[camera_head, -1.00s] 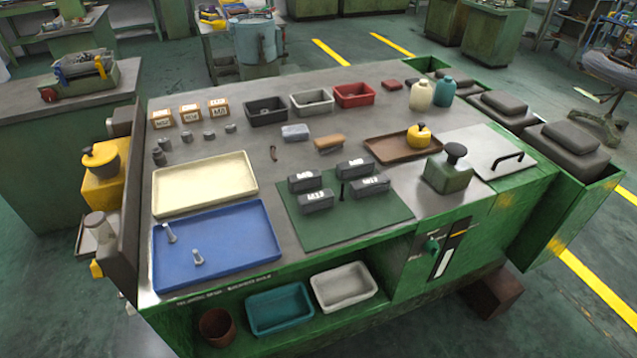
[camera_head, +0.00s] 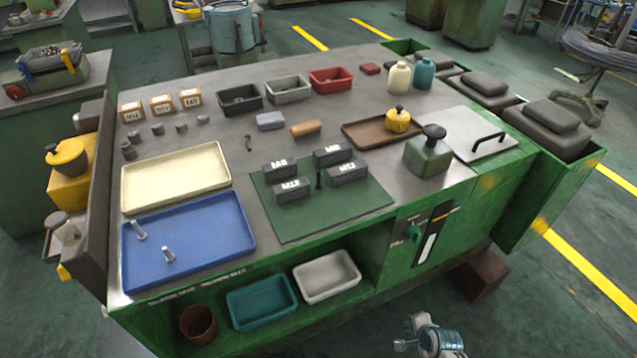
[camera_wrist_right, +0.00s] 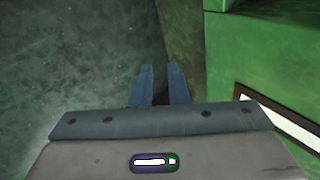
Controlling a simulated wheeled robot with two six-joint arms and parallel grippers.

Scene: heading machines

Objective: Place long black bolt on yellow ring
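A thin black upright piece (camera_head: 318,180), which looks like the long black bolt, stands among the dark labelled blocks on the green mat (camera_head: 285,225). I cannot make out a plain yellow ring. A round yellow object with a black knob (camera_head: 397,120) sits in the brown tray (camera_head: 365,138). My right gripper (camera_head: 405,345) is low at the bottom edge, in front of the bench and far from the bolt. In the right wrist view its two fingers (camera_wrist_right: 161,72) are apart with an empty gap. My left gripper is not in view.
A blue tray (camera_head: 190,262) with two light bolts and a cream tray (camera_head: 175,170) lie on the left. A green block with a dark knob (camera_head: 428,155) stands right of the mat. Teal (camera_head: 262,305) and white (camera_head: 327,278) bins sit on the lower shelf.

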